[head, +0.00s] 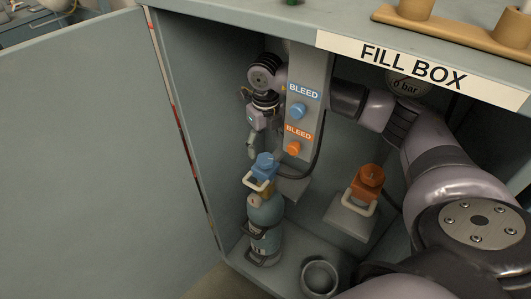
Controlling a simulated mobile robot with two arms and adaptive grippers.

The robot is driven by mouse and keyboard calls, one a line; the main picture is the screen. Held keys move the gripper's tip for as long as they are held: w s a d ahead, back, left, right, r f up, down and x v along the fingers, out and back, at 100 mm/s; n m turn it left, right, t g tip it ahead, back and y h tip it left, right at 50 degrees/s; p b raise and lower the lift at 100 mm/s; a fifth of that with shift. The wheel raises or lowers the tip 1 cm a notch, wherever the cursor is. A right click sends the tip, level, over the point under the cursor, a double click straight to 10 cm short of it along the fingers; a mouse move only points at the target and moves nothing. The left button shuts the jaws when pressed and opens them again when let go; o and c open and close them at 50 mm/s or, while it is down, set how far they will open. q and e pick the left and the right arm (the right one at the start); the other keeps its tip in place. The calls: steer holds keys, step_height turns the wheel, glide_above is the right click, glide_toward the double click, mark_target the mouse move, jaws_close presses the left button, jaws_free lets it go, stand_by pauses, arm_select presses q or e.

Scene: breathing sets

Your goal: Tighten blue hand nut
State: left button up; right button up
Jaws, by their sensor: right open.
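The blue hand nut (264,164) sits on a pale yoke (257,184) at the top of a teal cylinder (264,222), which stands upright inside the fill box. My right arm reaches in from the right and passes behind the grey post. My right gripper (252,148) points down, just above and left of the blue hand nut, and is open. Its fingers are small and dark here, and I cannot tell whether they touch the nut. My left gripper is out of view.
The post (311,70) carries a blue bleed knob (299,110) and an orange one (293,148). An orange hand nut (369,180) with a yoke sits at right. An empty round holder (320,278) is on the floor. The open door (90,160) fills the left.

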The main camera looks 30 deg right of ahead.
mark_target(265, 158)
step_height(265, 158, up, 8)
steer(key=shift+f, duration=0.15)
steer(key=shift+a, duration=0.1)
